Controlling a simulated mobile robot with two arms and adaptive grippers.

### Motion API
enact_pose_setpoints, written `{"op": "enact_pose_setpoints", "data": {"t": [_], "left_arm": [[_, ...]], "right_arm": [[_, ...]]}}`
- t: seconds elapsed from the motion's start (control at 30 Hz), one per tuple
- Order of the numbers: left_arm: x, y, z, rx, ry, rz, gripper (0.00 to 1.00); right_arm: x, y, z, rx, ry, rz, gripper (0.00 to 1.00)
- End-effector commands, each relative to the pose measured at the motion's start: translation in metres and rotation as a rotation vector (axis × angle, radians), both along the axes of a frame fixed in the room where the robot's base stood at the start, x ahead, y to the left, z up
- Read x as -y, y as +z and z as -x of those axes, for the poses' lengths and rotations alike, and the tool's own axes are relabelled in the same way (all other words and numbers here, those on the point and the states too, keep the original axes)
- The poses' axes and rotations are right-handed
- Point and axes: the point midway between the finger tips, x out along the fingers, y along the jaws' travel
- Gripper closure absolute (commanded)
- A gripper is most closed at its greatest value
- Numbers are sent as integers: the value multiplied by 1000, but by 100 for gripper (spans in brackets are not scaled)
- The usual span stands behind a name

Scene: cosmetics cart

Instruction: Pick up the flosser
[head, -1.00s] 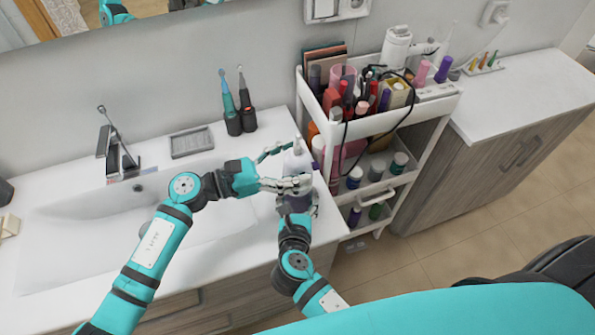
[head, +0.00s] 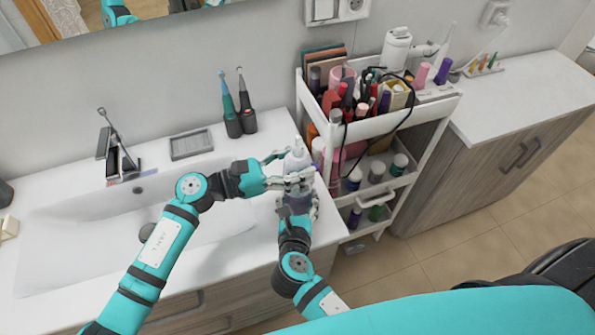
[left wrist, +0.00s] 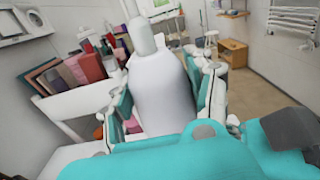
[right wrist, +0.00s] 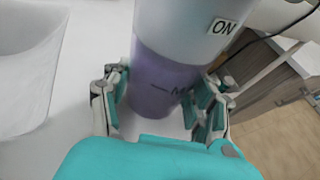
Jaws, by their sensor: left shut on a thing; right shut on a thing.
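The flosser (head: 296,157) stands upright at the right end of the sink counter, with a pale upper body and a purple lower part. My left gripper (head: 285,168) comes from the left and is shut on its upper body. The left wrist view shows the pale body and narrow top (left wrist: 160,85) between the fingers. My right gripper (head: 297,207) is shut on the purple lower part, which fills the space between the fingers in the right wrist view (right wrist: 165,90). An "ON" label shows above it. Whether its base touches the counter is hidden.
A white cart (head: 400,122) full of cosmetics stands close to the right of the flosser. The sink basin (head: 90,215) is to the left. Two electric toothbrushes (head: 238,115) and a soap dish (head: 191,144) stand behind. A cabinet (head: 520,90) is beyond the cart.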

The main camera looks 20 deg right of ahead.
Motion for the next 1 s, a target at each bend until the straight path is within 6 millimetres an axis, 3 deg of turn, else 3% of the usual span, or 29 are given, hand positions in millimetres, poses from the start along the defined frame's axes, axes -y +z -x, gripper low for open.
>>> {"op": "enact_pose_setpoints", "data": {"t": [0.17, 0.63, 1.0], "left_arm": [[0, 7, -1, 3, 0, 1, 82], [0, 90, 0, 5, -1, 2, 82], [0, 101, 0, 1, 0, 2, 82]], "right_arm": [[0, 0, 0, 0, 0, 0, 74], [0, 0, 0, 0, 0, 0, 74], [0, 0, 0, 0, 0, 0, 74]]}}
